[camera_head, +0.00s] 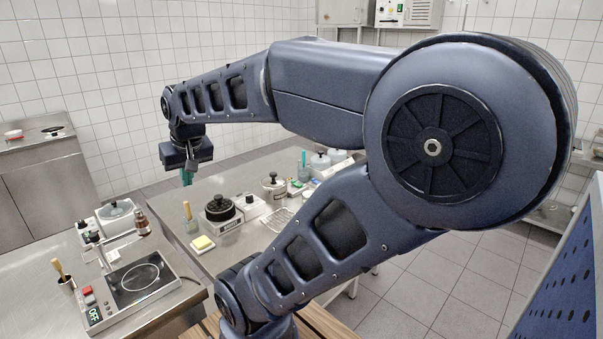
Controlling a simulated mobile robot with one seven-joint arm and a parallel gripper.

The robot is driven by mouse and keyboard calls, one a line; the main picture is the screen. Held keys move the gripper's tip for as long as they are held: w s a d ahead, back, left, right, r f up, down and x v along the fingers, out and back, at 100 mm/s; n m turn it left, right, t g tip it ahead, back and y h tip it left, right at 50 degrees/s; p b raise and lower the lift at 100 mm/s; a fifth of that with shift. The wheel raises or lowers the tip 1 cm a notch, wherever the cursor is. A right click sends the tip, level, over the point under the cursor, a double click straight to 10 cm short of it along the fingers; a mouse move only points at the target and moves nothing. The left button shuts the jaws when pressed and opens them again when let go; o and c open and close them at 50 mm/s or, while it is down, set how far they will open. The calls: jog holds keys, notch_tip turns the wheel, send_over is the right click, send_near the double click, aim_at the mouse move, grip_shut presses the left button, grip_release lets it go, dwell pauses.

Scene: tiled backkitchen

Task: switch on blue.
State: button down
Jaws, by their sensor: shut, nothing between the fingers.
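My gripper (187,177) hangs from the dark wrist at the end of my arm, pointing down above the near-left edge of the steel table. Its teal fingertips are small here and look shut, with nothing seen between them. No switch plainly marked blue can be made out. A cooktop (142,284) at the lower left has a red button (88,290) and a display (94,315) reading OFF. A small appliance with a black round top (220,206) and a white box with a dark knob (249,202) stand on the table. My arm hides part of the table.
A glass-lidded device (116,212) is on the left counter. A wall box (409,12) with small controls hangs at the back. Tiled floor is clear at right.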

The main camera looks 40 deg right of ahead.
jog(key=w+d+r+m+g, duration=0.1)
jog(key=w+d+r+m, duration=0.2)
jog(key=w+d+m, duration=0.8)
jog(key=m+g, duration=0.2)
jog(key=m, duration=2.2)
send_over(314, 179)
jog(key=s, duration=0.2)
notch_tip(314, 179, down, 16)
jog(key=shift+s, duration=0.2)
jog(key=f, duration=0.4)
jog(key=w+f, duration=0.1)
jog(key=f, duration=0.8)
jog(key=shift+w+f, duration=0.1)
jog(key=shift+w, duration=0.3)
jog(key=shift+w+f, duration=0.1)
jog(key=shift+f, duration=0.3)
